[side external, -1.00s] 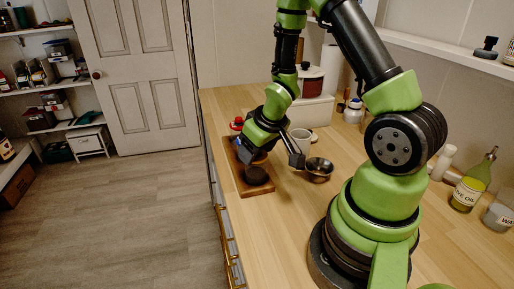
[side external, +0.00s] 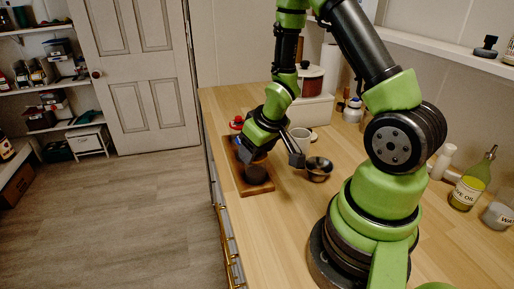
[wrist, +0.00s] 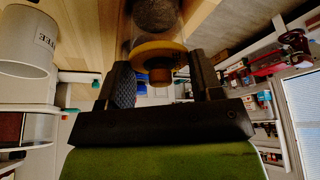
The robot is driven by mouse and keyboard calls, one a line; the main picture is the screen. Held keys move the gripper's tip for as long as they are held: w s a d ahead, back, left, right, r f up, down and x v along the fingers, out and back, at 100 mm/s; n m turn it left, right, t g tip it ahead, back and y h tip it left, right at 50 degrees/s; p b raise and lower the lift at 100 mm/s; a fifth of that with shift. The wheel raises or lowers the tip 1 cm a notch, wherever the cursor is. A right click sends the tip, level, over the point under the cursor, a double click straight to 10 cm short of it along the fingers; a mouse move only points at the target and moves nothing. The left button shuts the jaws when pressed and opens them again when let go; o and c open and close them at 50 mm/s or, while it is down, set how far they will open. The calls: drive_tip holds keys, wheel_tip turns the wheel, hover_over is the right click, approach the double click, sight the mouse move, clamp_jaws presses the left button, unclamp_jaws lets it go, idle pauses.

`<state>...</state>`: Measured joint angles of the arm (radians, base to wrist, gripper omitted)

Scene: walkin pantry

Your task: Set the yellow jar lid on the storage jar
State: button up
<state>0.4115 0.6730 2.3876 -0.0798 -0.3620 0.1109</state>
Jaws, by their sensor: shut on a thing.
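The yellow jar lid (wrist: 150,50) shows in the wrist view with its brown knob between my fingers. My gripper (wrist: 163,88) is shut on the lid. The storage jar (wrist: 155,15), clear with dark contents, lies just beyond the lid in line with it; I cannot tell whether they touch. In the side view the jar (side external: 256,174) stands on a wooden board (side external: 262,190), and my gripper (side external: 254,154) is right over it. The lid is hard to make out there, hidden by my gripper.
A metal bowl (side external: 319,170) and a white mug (side external: 300,136) stand right of the board, near my gripper. A red item (side external: 236,124) is behind the board. A white box (side external: 305,110) with a red pot stands at the back. The counter's front is clear.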

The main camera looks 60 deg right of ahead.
drive_tip(key=shift+f, duration=0.5)
idle(0.7)
drive_tip(key=o, duration=1.2)
drive_tip(key=shift+t, duration=0.3)
drive_tip(key=r, duration=0.2)
drive_tip(key=a+r, duration=0.1)
drive_tip(key=r, duration=0.4)
drive_tip(key=shift+w+a+r, duration=0.25)
drive_tip(key=shift+w+a, duration=0.1)
drive_tip(key=shift+w, duration=0.05)
drive_tip(key=s+a+r+y, duration=0.1)
drive_tip(key=s+a+r, duration=0.2)
drive_tip(key=s+r, duration=0.1)
drive_tip(key=s+a+r+t+y, duration=0.1)
drive_tip(key=s+a+r, duration=0.3)
drive_tip(key=r, duration=0.3)
drive_tip(key=s+a+r+m+t+y, duration=0.1)
drive_tip(key=s+a+r, duration=0.3)
drive_tip(key=r, duration=0.1)
drive_tip(key=shift+s+a+r, duration=0.15)
drive_tip(key=shift+s+a, duration=0.1)
drive_tip(key=shift+s, duration=0.15)
